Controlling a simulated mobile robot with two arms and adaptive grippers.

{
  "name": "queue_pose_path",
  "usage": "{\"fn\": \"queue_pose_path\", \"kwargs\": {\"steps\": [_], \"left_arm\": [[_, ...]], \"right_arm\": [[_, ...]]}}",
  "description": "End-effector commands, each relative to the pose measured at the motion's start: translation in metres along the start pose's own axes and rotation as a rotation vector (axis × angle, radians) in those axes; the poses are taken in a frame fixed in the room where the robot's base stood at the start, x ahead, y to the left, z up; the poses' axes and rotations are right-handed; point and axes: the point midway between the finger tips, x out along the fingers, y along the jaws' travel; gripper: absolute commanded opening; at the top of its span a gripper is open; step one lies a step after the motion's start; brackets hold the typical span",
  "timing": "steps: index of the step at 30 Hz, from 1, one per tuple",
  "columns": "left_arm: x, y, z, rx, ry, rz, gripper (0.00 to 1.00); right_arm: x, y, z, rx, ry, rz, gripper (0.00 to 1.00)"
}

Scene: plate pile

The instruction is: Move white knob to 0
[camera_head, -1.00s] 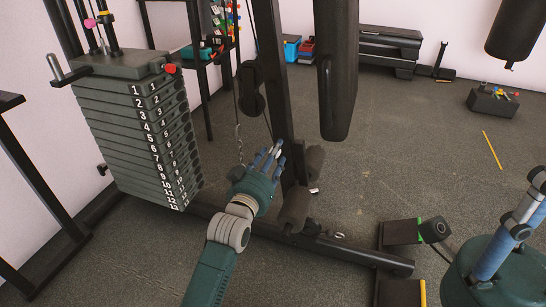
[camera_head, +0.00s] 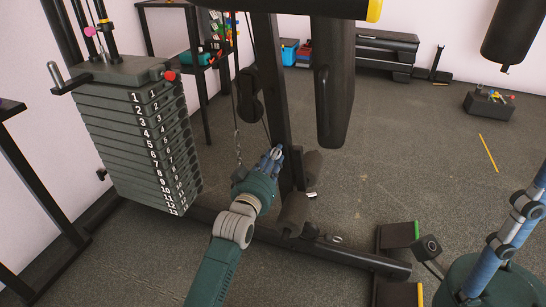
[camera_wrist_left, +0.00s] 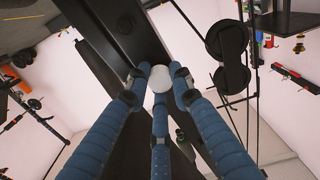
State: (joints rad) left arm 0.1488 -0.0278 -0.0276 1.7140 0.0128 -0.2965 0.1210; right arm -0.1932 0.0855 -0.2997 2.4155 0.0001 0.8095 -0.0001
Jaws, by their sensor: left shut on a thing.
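The white knob (camera_wrist_left: 160,78) shows in the left wrist view against the black post of the machine. My left gripper (camera_head: 275,155) is shut on it, with its three blue fingers around the knob. In the head view the fingers and palm hide most of the knob. My right gripper (camera_head: 503,250) is partly in view at the lower right, with a teal palm and a blue finger running out of the frame. I cannot tell whether it is open. No 0 mark is readable near the white knob.
A numbered weight stack (camera_head: 135,130) with a red knob (camera_head: 169,76) stands at the left. A dark upright pad (camera_head: 334,90) is right of the black post (camera_head: 275,80). The base beam (camera_head: 345,252) runs along the floor. Open floor (camera_head: 420,160) lies to the right.

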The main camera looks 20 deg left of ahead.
Motion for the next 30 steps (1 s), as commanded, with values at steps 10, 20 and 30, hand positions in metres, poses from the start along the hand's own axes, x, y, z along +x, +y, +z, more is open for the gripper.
{"fn": "queue_pose_path", "kwargs": {"steps": [10, 20, 30], "left_arm": [[0.001, -0.001, -0.003, 0.001, 0.006, -0.001, 0.42], [-0.021, -0.001, -0.001, 0.001, 0.003, -0.001, 0.42], [-0.092, -0.001, -0.001, 0.001, 0.003, -0.001, 0.42]], "right_arm": [[0.000, 0.000, 0.000, 0.000, 0.000, -0.001, 0.36], [0.001, 0.000, 0.000, 0.000, 0.002, 0.000, 0.36], [0.000, 0.000, 0.000, 0.000, 0.002, 0.000, 0.36]]}}
